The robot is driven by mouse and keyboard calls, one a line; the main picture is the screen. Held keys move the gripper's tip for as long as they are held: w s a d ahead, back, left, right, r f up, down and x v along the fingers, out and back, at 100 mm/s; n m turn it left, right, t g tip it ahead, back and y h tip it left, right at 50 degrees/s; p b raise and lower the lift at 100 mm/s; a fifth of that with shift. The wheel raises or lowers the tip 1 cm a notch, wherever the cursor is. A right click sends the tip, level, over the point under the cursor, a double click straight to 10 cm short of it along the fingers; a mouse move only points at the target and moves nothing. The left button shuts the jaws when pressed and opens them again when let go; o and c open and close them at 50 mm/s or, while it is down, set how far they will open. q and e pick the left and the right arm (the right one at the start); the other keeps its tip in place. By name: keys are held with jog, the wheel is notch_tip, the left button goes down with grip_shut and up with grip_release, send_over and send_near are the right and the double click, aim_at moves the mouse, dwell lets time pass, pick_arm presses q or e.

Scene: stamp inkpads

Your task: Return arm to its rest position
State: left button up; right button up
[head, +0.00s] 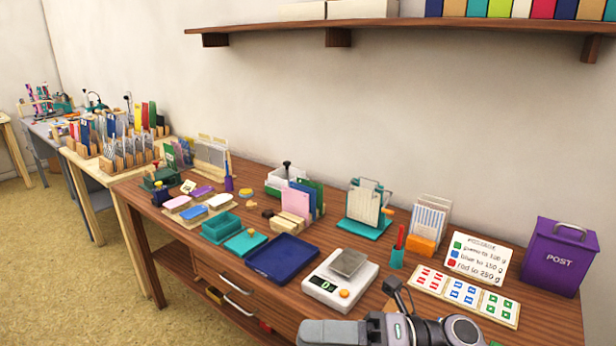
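My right arm and gripper (332,333) show at the bottom edge, right of the middle. The grey gripper lies in front of the white scale (341,281), seen partly and cut off by the frame. I cannot tell how far its fingers are apart. No object shows in the visible part of it. My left arm and gripper are not in view.
The wooden desk (180,255) holds a blue tray (283,258), teal inkpad (245,242), red pen in a teal cup (397,257), stamp sheet (463,297), postage sign (468,256) and purple post box (559,256). A shelf (440,25) hangs above. Floor at left is clear.

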jog(key=w+d+f+m+t+h+p, duration=0.1)
jog(key=d+f+m+t+h, duration=0.45)
jog(key=m+t, duration=0.6)
jog(key=w+d+f+m+t+h+p, duration=0.1)
jog(key=d+f+m+t+h, duration=0.4)
jog(key=m, duration=1.2)
jog(key=s+d+f+m+g+h, duration=0.3)
jog(key=s+d+f+m, duration=0.1)
jog(key=s+f+m, duration=0.1)
jog(key=s+d+f+m+g+h+p, duration=0.1)
jog(key=s+d+f+m+g+h, duration=0.2)
jog(key=s+f, duration=0.5)
jog(key=shift+s+d+f+m, duration=0.25)
jog(key=shift+d+f+m, duration=0.35)
jog(key=shift+f+m, duration=0.3)
jog(key=shift+r+h, duration=0.1)
jog(key=shift+h, duration=0.15)
